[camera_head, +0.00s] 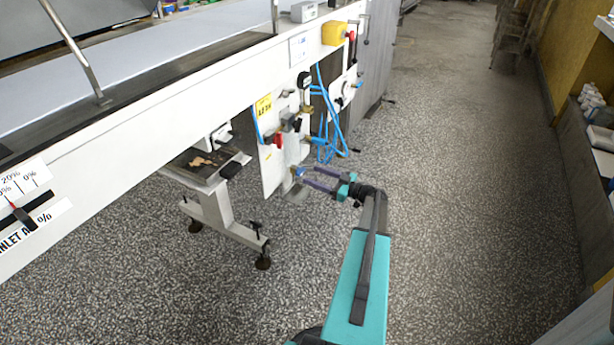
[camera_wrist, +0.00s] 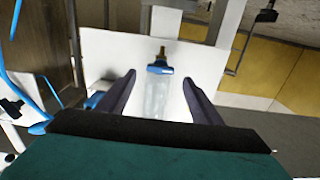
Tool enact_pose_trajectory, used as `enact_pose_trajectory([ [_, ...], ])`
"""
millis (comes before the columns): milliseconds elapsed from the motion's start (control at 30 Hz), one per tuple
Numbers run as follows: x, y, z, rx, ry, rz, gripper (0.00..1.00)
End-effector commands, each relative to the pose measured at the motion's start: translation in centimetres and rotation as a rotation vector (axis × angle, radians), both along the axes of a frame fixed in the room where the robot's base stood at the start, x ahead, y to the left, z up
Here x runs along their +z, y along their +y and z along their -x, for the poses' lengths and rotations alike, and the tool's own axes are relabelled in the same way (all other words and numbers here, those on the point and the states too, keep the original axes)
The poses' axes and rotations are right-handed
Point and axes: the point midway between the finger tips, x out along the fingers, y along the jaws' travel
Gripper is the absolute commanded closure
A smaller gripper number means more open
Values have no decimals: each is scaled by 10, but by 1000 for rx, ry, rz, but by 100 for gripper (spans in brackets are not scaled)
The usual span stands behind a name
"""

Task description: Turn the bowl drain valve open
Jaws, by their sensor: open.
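My gripper (camera_head: 309,176) is open and empty, low beside the white panel (camera_head: 271,165) under the machine. In the wrist view its two dark purple fingers (camera_wrist: 159,79) point at a small valve with a blue crosswise handle (camera_wrist: 160,69) and a brass end (camera_wrist: 162,52). A clear bowl (camera_wrist: 157,99) adjoins the handle and shows between the fingers. The handle appears between and slightly beyond the fingertips; contact cannot be told. In the head view a small blue part (camera_head: 299,171) shows at the fingertips, with its details too small to tell.
Blue hoses (camera_head: 325,125) loop above my gripper. A red-handled valve (camera_head: 274,139) and a yellow box (camera_head: 335,33) are on the machine side. A machine foot (camera_head: 263,262) stands to the left. The speckled floor (camera_head: 460,180) is clear on the right.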

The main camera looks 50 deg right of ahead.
Motion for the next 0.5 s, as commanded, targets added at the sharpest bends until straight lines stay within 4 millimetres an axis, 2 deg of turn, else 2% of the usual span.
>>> enact_pose_trajectory([
  [200, -1, 6, -26, 1, 1, -1, 41],
  [500, 0, 9, -37, 0, 0, -1, 41],
])
